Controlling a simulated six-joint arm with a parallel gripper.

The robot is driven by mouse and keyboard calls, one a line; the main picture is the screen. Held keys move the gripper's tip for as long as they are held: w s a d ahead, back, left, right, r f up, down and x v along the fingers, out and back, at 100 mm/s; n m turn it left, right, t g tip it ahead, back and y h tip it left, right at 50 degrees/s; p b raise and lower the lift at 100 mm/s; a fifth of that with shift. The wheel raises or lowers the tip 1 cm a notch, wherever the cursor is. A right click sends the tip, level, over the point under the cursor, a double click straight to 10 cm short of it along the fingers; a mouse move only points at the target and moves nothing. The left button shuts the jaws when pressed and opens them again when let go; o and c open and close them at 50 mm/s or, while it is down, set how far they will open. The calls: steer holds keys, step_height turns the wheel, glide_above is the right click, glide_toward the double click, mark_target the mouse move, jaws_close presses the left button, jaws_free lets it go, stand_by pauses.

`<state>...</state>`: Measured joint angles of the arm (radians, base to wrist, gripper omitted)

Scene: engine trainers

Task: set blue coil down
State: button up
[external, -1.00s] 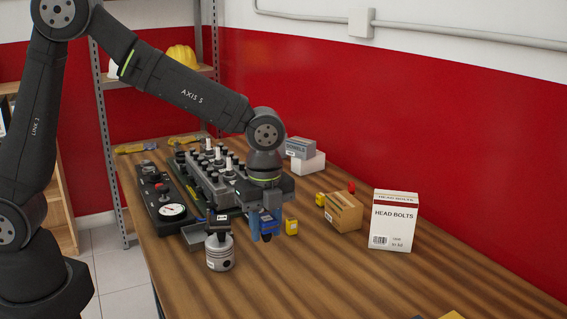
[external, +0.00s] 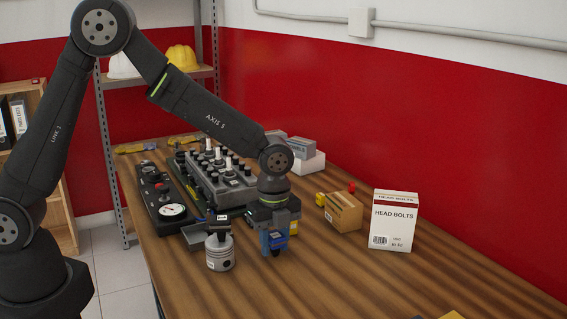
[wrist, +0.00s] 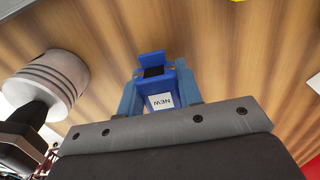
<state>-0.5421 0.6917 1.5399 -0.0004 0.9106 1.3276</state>
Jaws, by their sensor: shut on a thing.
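The blue coil (external: 278,239) is a small blue block with a dark part and a white label reading NEW, which shows in the wrist view (wrist: 160,90). My gripper (external: 273,246) is shut on it, with one blue finger on each side in the wrist view (wrist: 158,80). The gripper points down over the wooden bench (external: 360,285), right of the grey piston. The coil is low over the bench top; I cannot tell whether it touches the wood.
The grey piston (external: 220,255) stands close to the left of the coil. The engine head (external: 222,185) is behind, and a cardboard box (external: 344,212) and the head bolts box (external: 394,225) stand right.

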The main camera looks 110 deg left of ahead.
mark_target(274, 234)
steer(key=o, duration=1)
steer(key=shift+f, duration=0.1)
steer(key=shift+o, duration=0.2)
step_height(274, 234, up, 12)
steer(key=shift+r, duration=0.2)
step_height(274, 234, down, 12)
steer(key=shift+f, duration=0.25)
steer(key=shift+r, duration=2.15)
